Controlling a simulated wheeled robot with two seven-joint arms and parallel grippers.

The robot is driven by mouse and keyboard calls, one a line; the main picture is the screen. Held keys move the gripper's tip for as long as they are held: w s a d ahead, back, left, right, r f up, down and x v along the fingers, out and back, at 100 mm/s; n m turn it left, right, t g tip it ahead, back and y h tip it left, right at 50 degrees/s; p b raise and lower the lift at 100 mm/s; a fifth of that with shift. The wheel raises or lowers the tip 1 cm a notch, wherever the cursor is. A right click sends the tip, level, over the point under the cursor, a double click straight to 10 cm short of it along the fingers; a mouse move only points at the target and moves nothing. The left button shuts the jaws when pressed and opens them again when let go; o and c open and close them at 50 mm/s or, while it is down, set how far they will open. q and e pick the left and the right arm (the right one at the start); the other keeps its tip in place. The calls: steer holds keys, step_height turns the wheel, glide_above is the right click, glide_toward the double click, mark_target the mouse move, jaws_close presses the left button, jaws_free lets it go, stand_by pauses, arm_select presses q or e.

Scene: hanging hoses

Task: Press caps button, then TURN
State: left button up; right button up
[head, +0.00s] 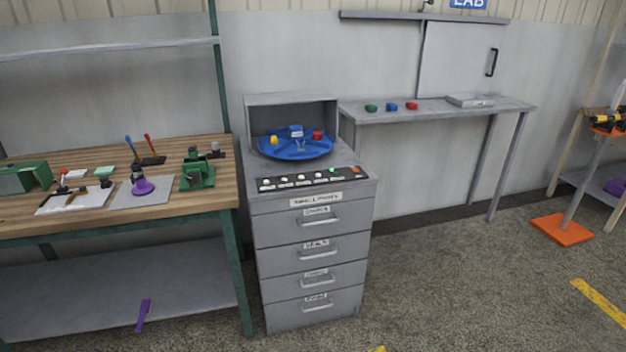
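A dark button panel (312,180) lies along the front top edge of the grey drawer cabinet (310,240). It carries a row of several pale round buttons (301,178), a green one (332,170) at the right of the row, and a small orange-red key (356,169) at the far right. The lettering by the buttons is too small to read, so I cannot tell which is caps or TURN. Behind the panel a blue round tray (290,154) bears a yellow, a blue and a red piece, partly inside an open-fronted grey box (291,101). Neither gripper is in view.
A wooden workbench (215,165) with tools stands close on the cabinet's left. A grey side table (430,115) with green, blue and red pieces stands behind right. An orange-based stand (562,229) is far right. The floor in front of the cabinet is mostly clear.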

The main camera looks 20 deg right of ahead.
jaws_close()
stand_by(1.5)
